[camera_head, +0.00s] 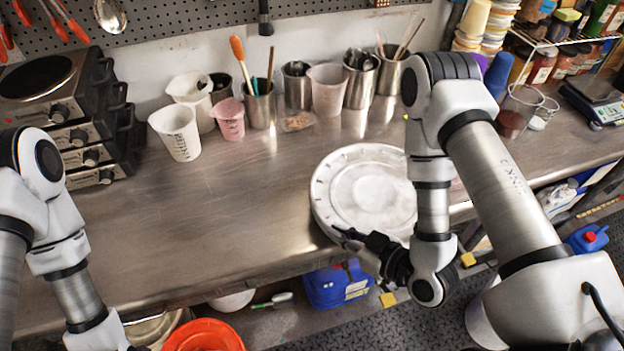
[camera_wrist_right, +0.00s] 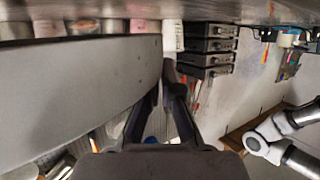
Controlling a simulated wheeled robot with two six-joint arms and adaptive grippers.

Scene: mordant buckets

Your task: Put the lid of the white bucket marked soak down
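A round white lid (camera_head: 365,190) shows in the head view, over the front edge of the bench right of centre. Its face is pale and smudged and its rim is ribbed. My right gripper (camera_head: 350,236) is at its near edge, with its fingers close together on the rim. In the right wrist view, the lid (camera_wrist_right: 80,90) is a large grey curved face reaching the fingertips (camera_wrist_right: 163,82), apart from the bench. No soak marking is readable. A white rounded thing (camera_head: 484,318) below the bench is mostly hidden by my right arm. My left gripper is out of frame.
The steel bench (camera_head: 190,240) is clear at its left and middle. Cups, jugs and tool pots (camera_head: 259,104) line its back. Hot plates (camera_head: 60,100) stand at the left, a scale (camera_head: 600,105) at the right. An orange bucket (camera_head: 204,336) and a blue container (camera_head: 337,286) are below.

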